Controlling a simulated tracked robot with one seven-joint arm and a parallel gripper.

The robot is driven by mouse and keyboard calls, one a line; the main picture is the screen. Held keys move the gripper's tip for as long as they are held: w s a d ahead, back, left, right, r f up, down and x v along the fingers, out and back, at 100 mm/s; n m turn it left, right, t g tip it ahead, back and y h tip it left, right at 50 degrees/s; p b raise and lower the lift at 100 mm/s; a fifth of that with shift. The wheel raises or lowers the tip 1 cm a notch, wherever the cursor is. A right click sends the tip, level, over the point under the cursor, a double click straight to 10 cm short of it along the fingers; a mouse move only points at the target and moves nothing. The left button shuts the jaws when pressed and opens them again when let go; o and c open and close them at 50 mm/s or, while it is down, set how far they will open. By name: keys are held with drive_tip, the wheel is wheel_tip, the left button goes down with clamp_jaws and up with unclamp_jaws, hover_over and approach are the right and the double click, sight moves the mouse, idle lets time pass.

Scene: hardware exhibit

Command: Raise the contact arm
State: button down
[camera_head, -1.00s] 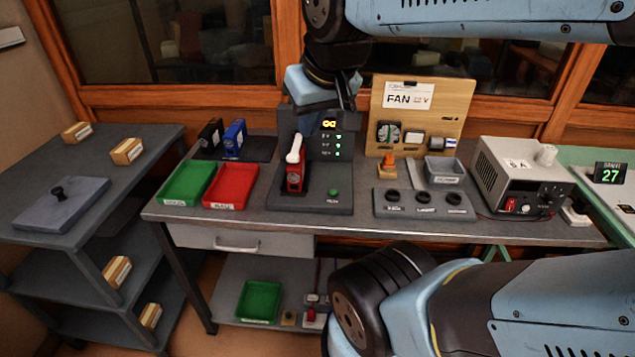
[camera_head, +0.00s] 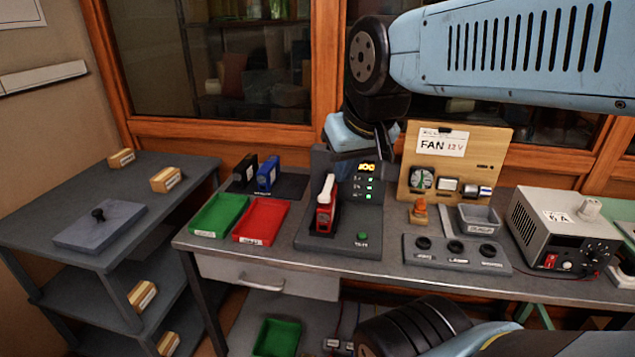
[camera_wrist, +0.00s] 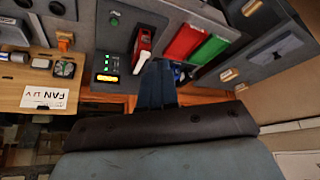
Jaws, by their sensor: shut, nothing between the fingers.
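The contact arm appears to be the white lever (camera_head: 328,188) on the dark grey test stand (camera_head: 345,240). It slants down onto a red block (camera_head: 324,218) held in the stand; I cannot tell whether they touch. The white lever also shows in the wrist view (camera_wrist: 142,62), beside the red block (camera_wrist: 147,38). My gripper (camera_head: 384,146) is shut and empty, near the top of the stand, above and to the right of the lever. In the wrist view my gripper (camera_wrist: 156,66) is close to the white lever, apparently apart from it.
A green tray (camera_head: 218,216) and a red tray (camera_head: 262,220) sit left of the stand. Black and blue blocks (camera_head: 267,174) stand behind them. The wooden FAN board (camera_head: 455,170), a grey bin (camera_head: 478,219) and a power supply (camera_head: 550,230) stand to the right.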

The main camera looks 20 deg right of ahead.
idle(0.4)
drive_tip(key=c, duration=1.6)
unclamp_jaws()
drive_tip(key=shift+w, duration=0.15)
drive_tip(key=shift+c, duration=0.2)
drive_tip(key=shift+o, duration=0.8)
drive_tip(key=shift+w+d+r, duration=0.1)
drive_tip(key=shift+w+r, duration=0.05)
drive_tip(key=shift+w, duration=0.2)
drive_tip(key=o, duration=0.8)
drive_tip(key=w+d+f+m+g, duration=0.1)
drive_tip(key=w+d+m+g, duration=0.1)
drive_tip(key=w, duration=1)
drive_tip(key=shift+d+m+g+h, duration=0.25)
drive_tip(key=shift+m+g, duration=0.25)
drive_tip(key=shift+m, duration=0.3)
drive_tip(key=m+g, duration=0.3)
hover_over(324, 196)
wheel_tip(324, 196, down, 8)
drive_tip(key=r, duration=0.1)
wheel_tip(324, 196, down, 14)
drive_tip(key=shift+r, duration=0.1)
drive_tip(key=shift+c, duration=0.2)
clamp_jaws()
